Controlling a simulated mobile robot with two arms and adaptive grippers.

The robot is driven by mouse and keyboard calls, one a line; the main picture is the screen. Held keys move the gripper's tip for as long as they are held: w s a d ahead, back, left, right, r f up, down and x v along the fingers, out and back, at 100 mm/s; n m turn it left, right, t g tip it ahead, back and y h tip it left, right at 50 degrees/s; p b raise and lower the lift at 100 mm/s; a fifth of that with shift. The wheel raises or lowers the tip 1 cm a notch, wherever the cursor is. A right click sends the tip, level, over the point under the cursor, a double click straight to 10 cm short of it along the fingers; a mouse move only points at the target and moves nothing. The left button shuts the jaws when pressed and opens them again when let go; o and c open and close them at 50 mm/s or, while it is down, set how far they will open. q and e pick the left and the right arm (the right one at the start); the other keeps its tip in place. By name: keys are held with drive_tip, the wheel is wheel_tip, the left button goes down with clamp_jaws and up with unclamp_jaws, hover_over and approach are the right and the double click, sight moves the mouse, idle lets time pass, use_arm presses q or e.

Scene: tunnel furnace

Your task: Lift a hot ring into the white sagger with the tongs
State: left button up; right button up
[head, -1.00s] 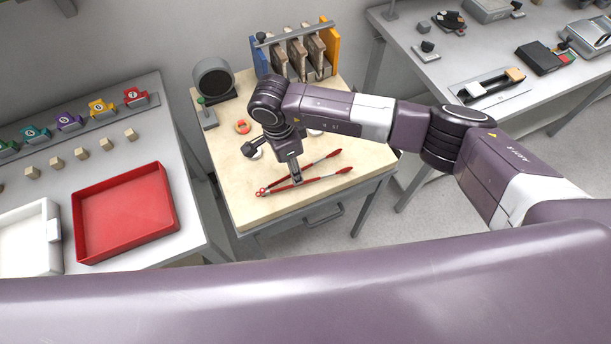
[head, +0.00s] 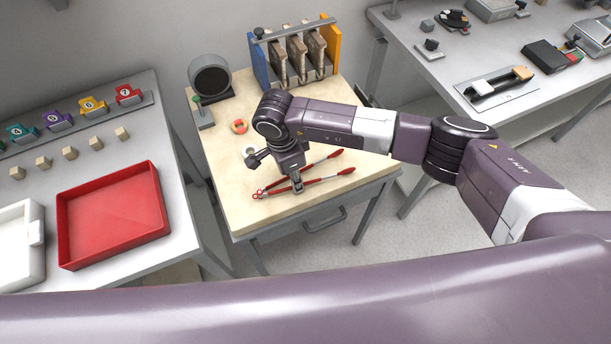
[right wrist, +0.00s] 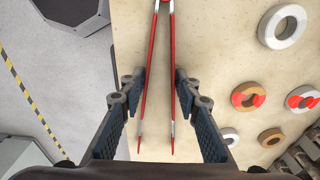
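The red and metal tongs (head: 312,183) lie spread on the cream table top (head: 230,207), with their joined end at the left. My right gripper (right wrist: 150,88) is open above them. In the right wrist view, its fingers stand on either side of the two tong arms (right wrist: 146,85), with gaps between. A ring with red patches (right wrist: 236,97) lies right of the fingers, and a pale ring with red patches (right wrist: 291,100) lies beyond it. A large whitish ring-shaped piece (right wrist: 268,27) is at the upper right; I cannot tell whether it is the sagger. My left gripper is out of view.
An orange-red ring (head: 239,127) lies near the table's left side. A dark round device (head: 209,78) and a rack of brown plates (head: 297,55) stand at the back. A red tray (head: 112,213) and a white tray (head: 35,250) sit on the left table.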

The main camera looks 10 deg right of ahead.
drive_tip(key=shift+c, duration=1)
drive_tip(key=shift+r+p, duration=0.3)
drive_tip(key=shift+r, duration=0.15)
wheel_tip(320, 180, up, 11)
drive_tip(key=p, duration=0.5)
